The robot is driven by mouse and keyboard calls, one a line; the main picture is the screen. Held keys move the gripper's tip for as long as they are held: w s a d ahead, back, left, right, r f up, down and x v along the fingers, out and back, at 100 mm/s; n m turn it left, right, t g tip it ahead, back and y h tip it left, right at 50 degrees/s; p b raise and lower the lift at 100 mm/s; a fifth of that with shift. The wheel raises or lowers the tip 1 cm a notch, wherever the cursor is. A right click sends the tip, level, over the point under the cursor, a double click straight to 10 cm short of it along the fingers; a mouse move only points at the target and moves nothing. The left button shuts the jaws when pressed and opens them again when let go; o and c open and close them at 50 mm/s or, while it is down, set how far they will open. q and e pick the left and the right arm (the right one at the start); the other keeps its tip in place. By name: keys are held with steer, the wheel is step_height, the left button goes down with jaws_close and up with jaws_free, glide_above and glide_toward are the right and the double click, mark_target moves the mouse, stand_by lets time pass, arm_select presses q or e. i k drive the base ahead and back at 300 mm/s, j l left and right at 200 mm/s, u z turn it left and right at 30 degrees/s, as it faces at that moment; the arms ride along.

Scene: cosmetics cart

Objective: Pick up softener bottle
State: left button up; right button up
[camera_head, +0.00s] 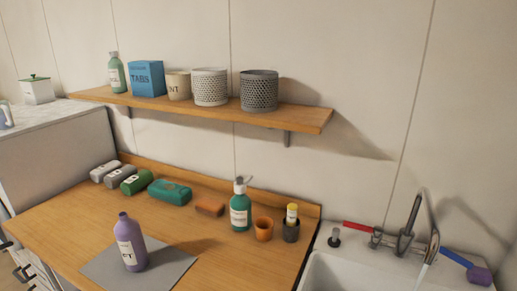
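A purple bottle (130,243) with a white label stands upright on a grey mat (165,266) at the front of the wooden counter. Its label is only partly readable, so I cannot confirm that it is the softener. A green bottle with a white label (116,74) stands at the left end of the wall shelf. A teal pump bottle (240,208) stands at the right of the counter. Neither of my grippers shows in the head view.
Soft packs (170,191) and an orange block (209,208) lie along the counter's back. An orange cup (263,229) and dark cup (290,231) stand near the sink (340,272). The shelf (300,118) overhangs the back. Counter right of the mat is clear.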

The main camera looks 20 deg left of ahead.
mark_target(128, 233)
steer(key=k+j+u, duration=0.15)
steer(key=j, duration=0.3)
steer(key=k+j+u, duration=0.15)
steer(key=j, duration=0.25)
steer(key=k+j+u, duration=0.15)
steer(key=j, duration=0.3)
steer(key=i, duration=0.05)
